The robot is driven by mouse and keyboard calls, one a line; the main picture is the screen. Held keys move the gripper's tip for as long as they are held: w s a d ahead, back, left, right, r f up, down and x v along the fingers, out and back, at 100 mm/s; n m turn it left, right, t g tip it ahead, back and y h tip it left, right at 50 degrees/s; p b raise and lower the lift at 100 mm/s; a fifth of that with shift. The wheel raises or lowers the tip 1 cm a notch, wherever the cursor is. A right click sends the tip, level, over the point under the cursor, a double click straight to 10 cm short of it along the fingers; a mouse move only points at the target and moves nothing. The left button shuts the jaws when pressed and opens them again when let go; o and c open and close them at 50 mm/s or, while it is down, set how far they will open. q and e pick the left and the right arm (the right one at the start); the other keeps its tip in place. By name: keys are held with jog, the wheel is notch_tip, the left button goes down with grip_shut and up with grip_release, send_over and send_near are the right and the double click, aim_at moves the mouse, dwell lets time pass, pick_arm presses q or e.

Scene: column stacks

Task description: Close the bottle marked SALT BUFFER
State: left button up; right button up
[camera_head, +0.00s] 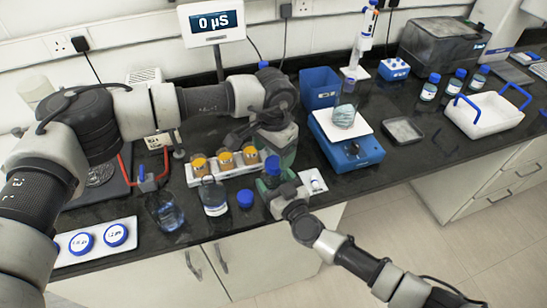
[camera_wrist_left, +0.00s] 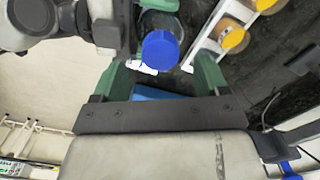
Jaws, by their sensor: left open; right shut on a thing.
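My left gripper (camera_head: 281,153) is open, with green fingers directed down at a blue cap (camera_head: 272,166). In the left wrist view the cap (camera_wrist_left: 160,50) shows just beyond the gap between my open left fingers (camera_wrist_left: 163,75), untouched as far as I can see. The cap is at the top of a bottle (camera_wrist_left: 158,22), mostly hidden; I cannot tell whether it is screwed tight. My right gripper (camera_head: 280,190) is shut on this bottle. A bottle with a white label (camera_head: 214,198) stands to the left, beside a loose-looking blue cap (camera_head: 246,199). No SALT BUFFER lettering is readable.
A white rack (camera_head: 196,181) holds orange-topped jars close behind. A glass vessel with blue liquid (camera_head: 165,212) is at the left. A blue scale (camera_head: 350,150) stands right. Several blue-capped bottles (camera_head: 430,86) are far right.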

pick_arm(q)
jog(key=shift+r, duration=0.1)
jog(key=shift+c, duration=0.4)
jog(key=n, duration=0.5)
jog(key=shift+d+r+n, duration=0.2)
jog(key=shift+r+n, duration=0.05)
jog(key=shift+n, duration=0.05)
jog(key=n, duration=0.4)
jog(key=shift+s+r+n, duration=0.1)
jog(key=shift+r+n, duration=0.1)
jog(key=shift+n, duration=0.2)
jog(key=n, duration=0.4)
jog(key=shift+d+r+n, duration=0.15)
jog(key=shift+r+n, duration=0.1)
jog(key=shift+n, duration=0.05)
jog(key=n, duration=0.4)
jog(key=shift+r, duration=0.15)
jog(key=n, duration=0.5)
jog(key=shift+r, duration=0.25)
jog(key=n, duration=0.5)
jog(key=shift+r, duration=0.2)
jog(key=n, duration=0.4)
jog(key=shift+r, duration=0.15)
jog(key=n, duration=0.6)
jog(key=shift+w+a+r+n, duration=0.2)
jog(key=shift+a+r+n, duration=0.05)
jog(key=shift+r+n, duration=0.05)
